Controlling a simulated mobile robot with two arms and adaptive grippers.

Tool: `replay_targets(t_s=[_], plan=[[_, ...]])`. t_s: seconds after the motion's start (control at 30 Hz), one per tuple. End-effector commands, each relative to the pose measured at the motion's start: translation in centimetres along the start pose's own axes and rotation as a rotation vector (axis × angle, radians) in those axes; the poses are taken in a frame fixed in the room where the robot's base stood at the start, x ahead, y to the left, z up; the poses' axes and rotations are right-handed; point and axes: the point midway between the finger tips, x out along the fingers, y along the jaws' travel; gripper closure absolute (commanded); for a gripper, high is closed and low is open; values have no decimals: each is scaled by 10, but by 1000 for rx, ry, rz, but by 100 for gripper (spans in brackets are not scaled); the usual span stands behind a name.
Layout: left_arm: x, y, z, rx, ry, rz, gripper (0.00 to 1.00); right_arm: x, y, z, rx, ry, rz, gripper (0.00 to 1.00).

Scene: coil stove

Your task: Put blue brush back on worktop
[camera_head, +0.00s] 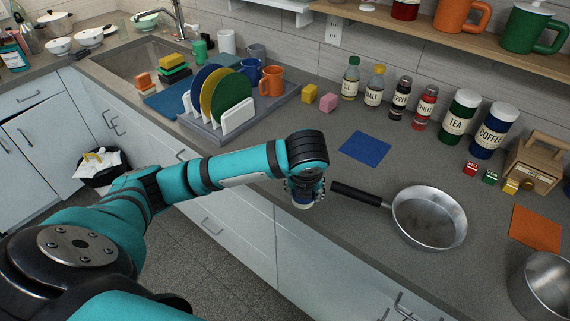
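My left arm reaches in from the left, and my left gripper (304,200) points down at the front edge of the worktop (290,130), left of the pan handle. Its fingers are small and mostly hidden under the wrist. A small blue and white patch shows at the fingertips; I cannot tell whether it is part of a brush. No brush is clearly visible elsewhere. A flat blue square (365,149) lies on the worktop behind the gripper. My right gripper is not in view.
A frying pan (430,217) lies to the right, its handle pointing at the gripper. Behind are a dish rack with plates (232,95), spice bottles (401,99) and tea and coffee jars (459,116). An orange square (536,228) and pot (543,286) are at right.

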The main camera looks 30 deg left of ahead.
Motion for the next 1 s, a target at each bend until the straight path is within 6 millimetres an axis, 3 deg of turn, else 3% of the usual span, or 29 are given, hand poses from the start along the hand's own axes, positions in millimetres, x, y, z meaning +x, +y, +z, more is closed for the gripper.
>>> replay_targets(t_s=[0.33,0.8,1.0], plan=[[7,15,26,161,3,-65,81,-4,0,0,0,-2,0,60],[59,49,125,160,5,-66,81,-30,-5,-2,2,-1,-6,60],[70,55,142,164,4,-67,81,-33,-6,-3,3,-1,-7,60]])
